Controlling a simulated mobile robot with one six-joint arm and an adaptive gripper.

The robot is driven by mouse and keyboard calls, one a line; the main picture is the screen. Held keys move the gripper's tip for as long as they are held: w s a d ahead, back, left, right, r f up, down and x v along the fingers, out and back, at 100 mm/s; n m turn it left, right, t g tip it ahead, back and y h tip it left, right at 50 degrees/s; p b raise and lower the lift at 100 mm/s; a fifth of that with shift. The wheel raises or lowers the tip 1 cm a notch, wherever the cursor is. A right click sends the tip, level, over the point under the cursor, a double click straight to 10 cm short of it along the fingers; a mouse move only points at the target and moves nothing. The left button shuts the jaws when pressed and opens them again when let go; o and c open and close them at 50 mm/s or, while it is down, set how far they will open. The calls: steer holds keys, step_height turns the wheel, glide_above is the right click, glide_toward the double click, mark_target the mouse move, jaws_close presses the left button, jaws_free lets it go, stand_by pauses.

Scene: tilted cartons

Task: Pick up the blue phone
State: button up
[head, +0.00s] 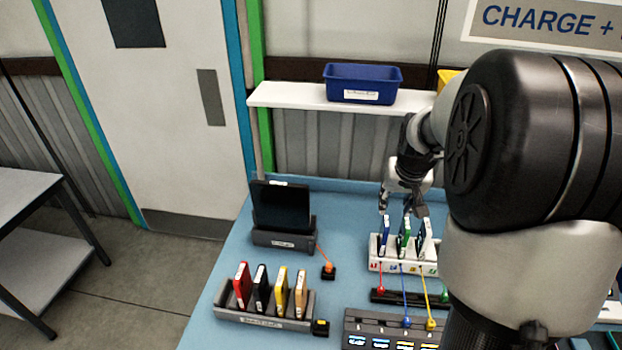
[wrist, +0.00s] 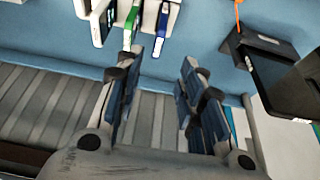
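The blue phone (head: 385,236) stands upright in the leftmost slot of a white rack (head: 402,266) on the blue table. A green phone (head: 404,240) and a white-and-dark phone (head: 423,241) stand to its right in the same rack. My gripper (head: 402,207) is above the rack, its fingers pointing down. In the wrist view my gripper (wrist: 161,66) is open and empty. The blue phone (wrist: 162,22) shows ahead of the gap between the fingertips, apart from them. The green phone (wrist: 131,24) is beside it, ahead of the left finger.
A grey rack (head: 262,316) holds red, black, yellow and tan phones at front left. A dark tablet (head: 281,206) stands in a dock behind it. Cables run in front of the white rack. A blue bin (head: 362,83) sits on the shelf (head: 290,96).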

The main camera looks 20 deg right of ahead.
mark_target(382, 238)
steer(key=b+x, duration=0.4)
steer(key=x, duration=1.3)
steer(key=shift+w+d+f, duration=0.15)
steer(key=shift+d+f, duration=0.05)
steer(key=shift+f, duration=0.05)
jaws_close()
